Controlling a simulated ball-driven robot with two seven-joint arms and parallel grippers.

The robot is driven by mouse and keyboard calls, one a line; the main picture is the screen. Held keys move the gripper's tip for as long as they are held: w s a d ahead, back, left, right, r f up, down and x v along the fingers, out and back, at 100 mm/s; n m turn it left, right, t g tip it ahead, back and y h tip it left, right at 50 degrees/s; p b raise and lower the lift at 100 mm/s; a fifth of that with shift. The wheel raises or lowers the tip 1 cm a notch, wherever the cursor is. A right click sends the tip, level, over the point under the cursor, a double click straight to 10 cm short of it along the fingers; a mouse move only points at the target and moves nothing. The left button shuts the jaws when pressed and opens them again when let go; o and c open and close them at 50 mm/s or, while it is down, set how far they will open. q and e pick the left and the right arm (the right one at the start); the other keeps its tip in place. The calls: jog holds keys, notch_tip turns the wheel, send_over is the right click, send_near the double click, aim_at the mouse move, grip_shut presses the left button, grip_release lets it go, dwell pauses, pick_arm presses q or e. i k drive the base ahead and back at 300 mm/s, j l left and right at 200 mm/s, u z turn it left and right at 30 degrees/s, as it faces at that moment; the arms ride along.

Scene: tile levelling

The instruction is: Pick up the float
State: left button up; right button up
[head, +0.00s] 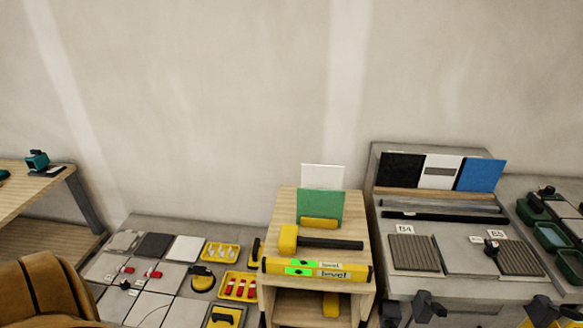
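I cannot tell for sure which thing is the float. A yellow piece with a black handle (224,318) lies low in the picture, left of the wooden stand, cut by the bottom edge. A narrow black and yellow tool (254,252) lies just left of the stand. A green board (320,205) with a white board behind it stands upright on the stand, a yellow block at its foot. I see no gripper that I can be sure of.
The wooden stand (283,206) holds a yellow-headed mallet (288,240) and a yellow-green level (345,273). Tiles (186,249) and yellow trays (221,252) lie to its left. A grey bench (450,285) with ribbed samples stands right; dark shapes (428,306) show at its front. A brown padded shape (45,290) is lower left.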

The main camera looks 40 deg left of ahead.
aim_at(257, 247)
jog(key=u, duration=1.45)
